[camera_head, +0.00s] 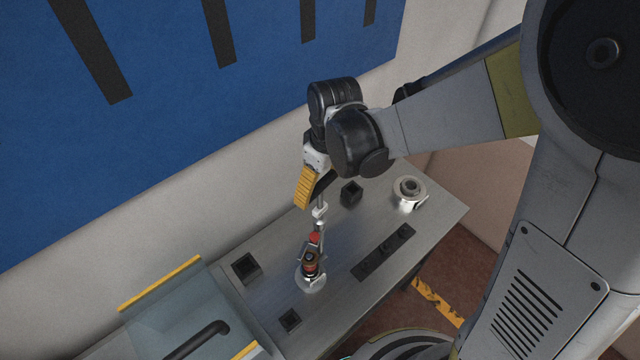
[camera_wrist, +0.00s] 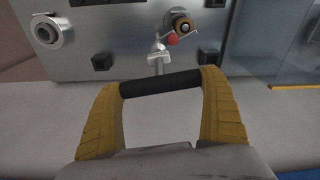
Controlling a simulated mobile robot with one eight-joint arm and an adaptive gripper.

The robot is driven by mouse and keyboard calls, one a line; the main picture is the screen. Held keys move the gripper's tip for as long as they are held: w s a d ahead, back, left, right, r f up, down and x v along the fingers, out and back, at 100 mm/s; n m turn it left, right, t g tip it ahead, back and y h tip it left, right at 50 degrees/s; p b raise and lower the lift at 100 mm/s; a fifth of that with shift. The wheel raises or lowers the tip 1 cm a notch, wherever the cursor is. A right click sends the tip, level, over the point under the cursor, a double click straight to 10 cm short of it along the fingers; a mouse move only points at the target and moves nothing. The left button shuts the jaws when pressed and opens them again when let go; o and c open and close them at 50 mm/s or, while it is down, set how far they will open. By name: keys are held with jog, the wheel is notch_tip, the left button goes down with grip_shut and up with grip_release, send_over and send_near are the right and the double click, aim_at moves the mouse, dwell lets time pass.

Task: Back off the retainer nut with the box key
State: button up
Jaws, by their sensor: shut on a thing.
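My gripper (camera_head: 315,192) is above the grey bench, its yellow ribbed fingers shut on a black bar, which looks like the handle of the box key (camera_wrist: 160,83). A pale metal piece shows beyond the bar in the wrist view; I cannot tell whether it belongs to the key. Past it is a red ball-like part (camera_wrist: 172,39). Beside that is a brown-orange round fitting with a dark band, seemingly the retainer nut (camera_head: 309,262), on a round metal base. It also shows in the wrist view (camera_wrist: 183,24). Whether the key touches the nut is unclear.
The bench (camera_head: 342,232) carries a metal ring-shaped fitting (camera_head: 409,190), a dark strip (camera_head: 383,252) and several small black blocks. A clear panel with yellow edges (camera_head: 165,285) stands at the left end. A wall lies close behind the bench.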

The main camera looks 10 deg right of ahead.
jog(key=shift+f+b, duration=0.15)
jog(key=shift+b, duration=0.2)
dwell(0.3)
jog(key=shift+f+b, duration=0.9)
jog(key=shift+f, duration=0.1)
jog(key=shift+n+b, duration=0.45)
jog(key=shift+n, duration=1.25)
jog(key=shift+n+b, duration=0.3)
jog(key=shift+n, duration=0.6)
jog(key=shift+r+n+g, duration=0.1)
jog(key=shift+n+g, duration=0.2)
jog(key=shift+n, duration=0.4)
jog(key=shift+n+b, duration=0.55)
jog(key=shift+n, duration=1.05)
